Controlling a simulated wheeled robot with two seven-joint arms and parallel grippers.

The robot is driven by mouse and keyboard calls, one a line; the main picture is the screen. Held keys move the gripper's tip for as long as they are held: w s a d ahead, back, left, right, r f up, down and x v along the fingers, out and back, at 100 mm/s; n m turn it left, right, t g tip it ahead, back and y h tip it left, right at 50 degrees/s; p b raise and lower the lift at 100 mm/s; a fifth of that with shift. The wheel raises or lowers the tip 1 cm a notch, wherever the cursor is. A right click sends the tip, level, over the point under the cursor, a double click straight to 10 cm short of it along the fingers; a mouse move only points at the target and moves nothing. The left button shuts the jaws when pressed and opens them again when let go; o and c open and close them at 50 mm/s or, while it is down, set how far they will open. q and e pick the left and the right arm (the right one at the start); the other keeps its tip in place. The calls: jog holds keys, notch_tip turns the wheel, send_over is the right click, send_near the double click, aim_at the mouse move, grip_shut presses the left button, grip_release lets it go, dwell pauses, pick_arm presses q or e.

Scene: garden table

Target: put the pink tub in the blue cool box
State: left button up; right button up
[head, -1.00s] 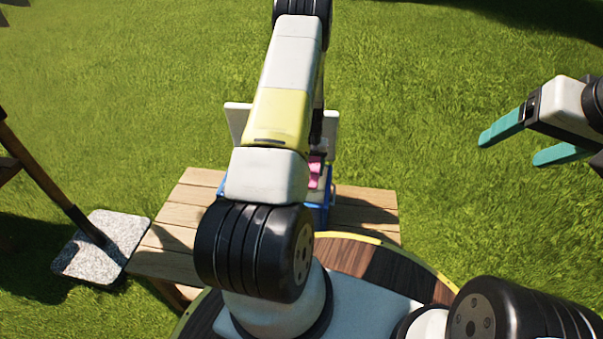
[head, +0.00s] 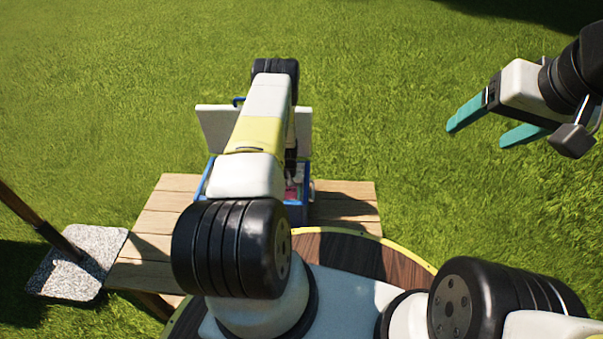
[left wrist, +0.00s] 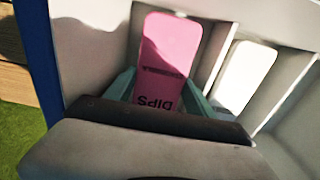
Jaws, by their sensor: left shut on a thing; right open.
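The pink tub (left wrist: 170,45), with "DIPS" lettering, is between the teal fingers of my left gripper (left wrist: 160,95), which is shut on it. White inner walls of the blue cool box (left wrist: 38,50) surround the tub in the left wrist view; whether its base touches the floor I cannot tell. In the head view the cool box (head: 298,213) stands on the wooden table, and a little of the pink tub (head: 292,193) shows inside its rim. My left arm hides most of the box and the left gripper there. My right gripper (head: 478,135) is open and empty over the grass.
A white, round-cornered thing (left wrist: 243,75) stands right of the tub, beyond a thin divider. The white lid (head: 215,125) is up behind the box. The slatted table (head: 150,225) has bare boards left of the box. A stone slab (head: 75,265) with a post is at left.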

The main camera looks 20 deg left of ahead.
pick_arm(q)
jog(key=shift+f, duration=0.75)
jog(key=o, duration=1.3)
jog(key=shift+f, duration=0.15)
